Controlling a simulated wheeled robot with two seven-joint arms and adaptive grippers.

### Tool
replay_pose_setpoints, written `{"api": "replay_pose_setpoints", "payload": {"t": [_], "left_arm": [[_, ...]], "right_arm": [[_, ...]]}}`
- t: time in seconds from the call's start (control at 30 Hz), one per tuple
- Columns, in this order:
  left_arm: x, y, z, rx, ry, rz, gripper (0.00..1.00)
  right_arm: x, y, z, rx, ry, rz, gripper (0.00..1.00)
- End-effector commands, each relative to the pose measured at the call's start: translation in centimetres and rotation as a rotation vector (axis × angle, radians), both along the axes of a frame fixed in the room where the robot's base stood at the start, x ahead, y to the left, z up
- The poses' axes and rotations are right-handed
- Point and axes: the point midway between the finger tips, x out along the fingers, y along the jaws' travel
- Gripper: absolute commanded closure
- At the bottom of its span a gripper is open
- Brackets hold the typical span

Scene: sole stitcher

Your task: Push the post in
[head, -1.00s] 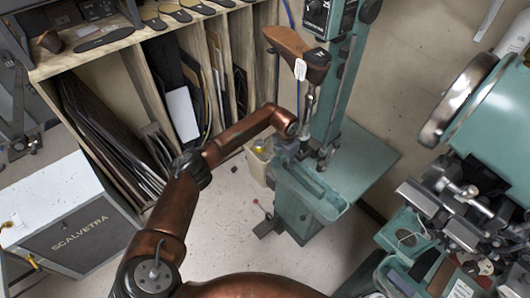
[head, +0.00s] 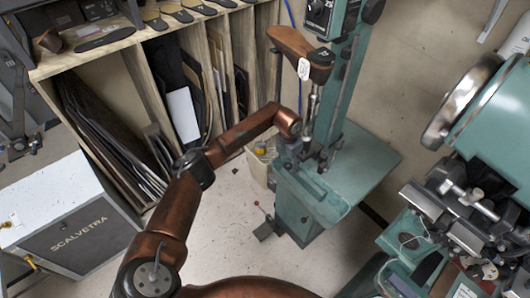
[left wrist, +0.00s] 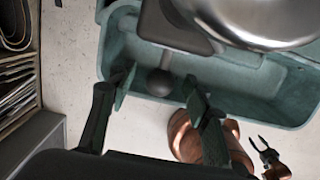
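The teal stitching machine (head: 345,75) stands at the centre of the head view. In the left wrist view a grey arm (left wrist: 178,30) carries a dark ball end (left wrist: 160,82), apparently the post. It hangs over a teal trough (left wrist: 225,90). My left gripper (left wrist: 158,92) is open and empty, with the ball visible between its fingers; I cannot tell whether they touch it. In the head view my left gripper (head: 290,150) is low beside the machine and hard to make out. A small two-pronged shape low right in the wrist view looks like my right gripper (left wrist: 264,143), fingers apart.
A rounded metal part (left wrist: 265,15) sits close at the wrist view's top right. A wooden rack (head: 215,60) stands behind my left arm, and a white-topped cabinet (head: 85,235) is at left. Another teal machine (head: 490,110) fills the right. Floor shows between them.

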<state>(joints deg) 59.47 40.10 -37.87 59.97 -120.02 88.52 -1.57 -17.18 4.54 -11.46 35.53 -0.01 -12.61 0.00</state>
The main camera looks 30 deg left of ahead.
Motion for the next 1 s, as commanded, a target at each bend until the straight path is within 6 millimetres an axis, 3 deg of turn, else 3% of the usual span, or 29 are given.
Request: {"api": "replay_pose_setpoints", "payload": {"t": [0.37, 1.0], "left_arm": [[-0.1, 0.0, 0.2, 0.0, 0.002, -0.001, 0.51], [-1.6, 0.6, 6.0, 0.001, 0.001, -0.001, 0.51]], "right_arm": [[0.1, 0.0, 0.2, 0.0, -0.001, 0.0, 0.6], [1.6, 0.0, 4.7, -0.001, -0.026, 0.0, 0.6]]}}
